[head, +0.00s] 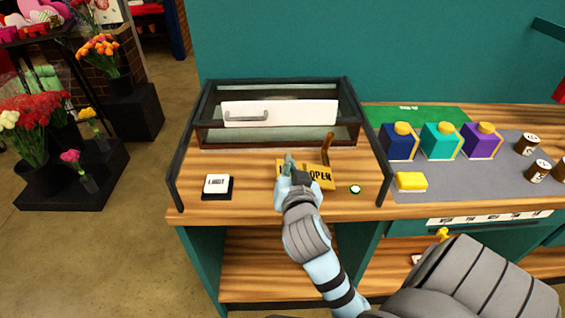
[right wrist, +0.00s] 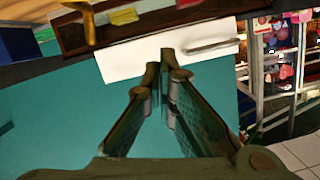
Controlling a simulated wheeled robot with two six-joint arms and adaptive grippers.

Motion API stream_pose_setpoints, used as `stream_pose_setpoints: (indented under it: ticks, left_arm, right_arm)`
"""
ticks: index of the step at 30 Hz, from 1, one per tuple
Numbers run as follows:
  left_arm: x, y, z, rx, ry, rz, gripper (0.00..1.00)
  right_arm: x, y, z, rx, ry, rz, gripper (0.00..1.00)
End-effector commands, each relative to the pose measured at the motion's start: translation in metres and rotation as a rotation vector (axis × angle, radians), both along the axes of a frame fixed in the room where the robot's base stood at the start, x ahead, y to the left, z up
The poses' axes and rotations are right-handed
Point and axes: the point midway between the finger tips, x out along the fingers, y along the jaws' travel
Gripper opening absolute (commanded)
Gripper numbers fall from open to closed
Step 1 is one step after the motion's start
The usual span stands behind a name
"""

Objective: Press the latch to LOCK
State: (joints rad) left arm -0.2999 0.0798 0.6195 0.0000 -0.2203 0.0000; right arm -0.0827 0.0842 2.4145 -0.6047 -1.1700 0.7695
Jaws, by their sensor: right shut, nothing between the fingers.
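A brown upright lever (head: 328,148), which looks like the latch, stands behind a yellow sign plate (head: 318,176). The plate reads OPEN on its right part; its left part is partly covered by my right gripper. My right gripper (head: 288,163) is shut and empty, over the plate's left part and left of the lever. In the right wrist view my closed fingertips (right wrist: 166,60) point towards the white panel. A yellowish lever-like piece (right wrist: 84,18) shows at the top left there. I cannot tell whether the fingers touch anything. My left gripper is out of view.
A dark-framed glass case (head: 207,135) with a white handled panel (head: 300,113) stands behind. A white-topped square block (head: 217,185) lies left and a small green-rimmed button (head: 355,189) right. Coloured boxes (head: 441,141) and a yellow block (head: 411,181) stand on a grey mat further right.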

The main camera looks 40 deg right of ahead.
Motion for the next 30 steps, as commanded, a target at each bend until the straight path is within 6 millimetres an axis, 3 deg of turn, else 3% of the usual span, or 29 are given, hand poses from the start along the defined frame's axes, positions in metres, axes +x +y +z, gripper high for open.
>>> stream_pose_setpoints:
  ticks: [11, 18, 30]
  left_arm:
    - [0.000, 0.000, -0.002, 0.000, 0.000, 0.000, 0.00]
    - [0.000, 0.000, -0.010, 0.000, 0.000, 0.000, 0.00]
    - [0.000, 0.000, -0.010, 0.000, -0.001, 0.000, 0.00]
  right_arm:
    - [0.064, -0.045, -0.018, -0.004, 0.001, -0.003, 0.00]
    - [0.070, -0.038, -0.054, 0.001, 0.004, -0.001, 0.00]
    - [0.071, -0.036, -0.058, -0.001, 0.002, 0.000, 0.00]
